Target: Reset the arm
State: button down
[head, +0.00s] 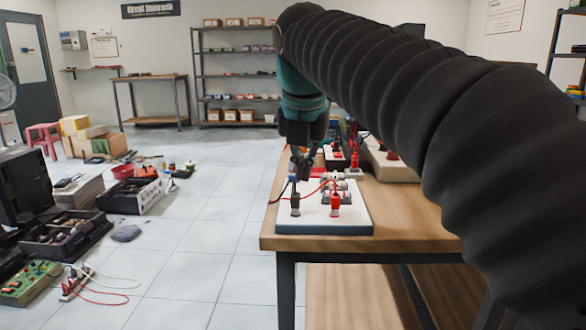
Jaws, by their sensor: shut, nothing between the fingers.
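My arm reaches in from the right in a dark ribbed sleeve and bends down at a teal wrist. My gripper (304,168) points down over the left part of the wooden table (410,205). Its fingers are shut and small in the picture, with nothing seen between them. Below and around it is a white board (318,222) with a red plug (336,203), a dark plug (295,205) and red and black wires. I cannot tell whether the fingertips touch anything on the board.
More boards with red parts (355,158) stand behind the gripper, partly hidden by my arm. Black crates (130,195), a green circuit board (28,283) and a power strip (78,281) lie on the left floor. A shelf (235,85) stands at the back. The middle floor is clear.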

jog(key=s+d+f+m, duration=0.7)
jog(key=s+f+m, duration=0.3)
jog(key=m, duration=0.6)
jog(key=s+d+f+m+t, duration=0.1)
jog(key=s+d+f+m, duration=0.6)
jog(key=s+f+m, duration=0.4)
notch_tip(320, 180, down, 4)
jog(key=m, duration=0.6)
jog(key=shift+r, duration=0.2)
